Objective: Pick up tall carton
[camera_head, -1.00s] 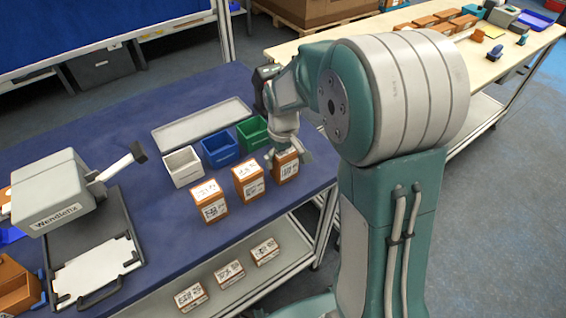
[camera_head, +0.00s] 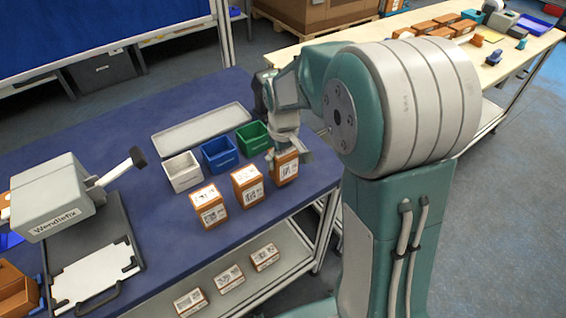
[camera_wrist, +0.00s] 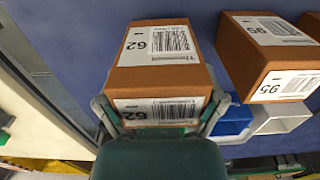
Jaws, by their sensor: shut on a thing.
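The tall carton (camera_head: 285,168) is orange-brown with white barcode labels and is the rightmost of three cartons in a row on the blue table. My gripper (camera_head: 285,150) is over its top in the head view, shut on it. In the wrist view the carton (camera_wrist: 160,55) fills the upper middle, its label reading 62. My gripper (camera_wrist: 160,118) has a finger on either side of its near end. I cannot tell whether its base touches the table. The middle carton (camera_head: 247,186) and left carton (camera_head: 209,206) stand beside it.
White (camera_head: 183,170), blue (camera_head: 220,153) and green (camera_head: 252,136) bins stand behind the cartons, with a grey tray (camera_head: 200,127) farther back. Several small boxes (camera_head: 230,277) lie on the lower shelf.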

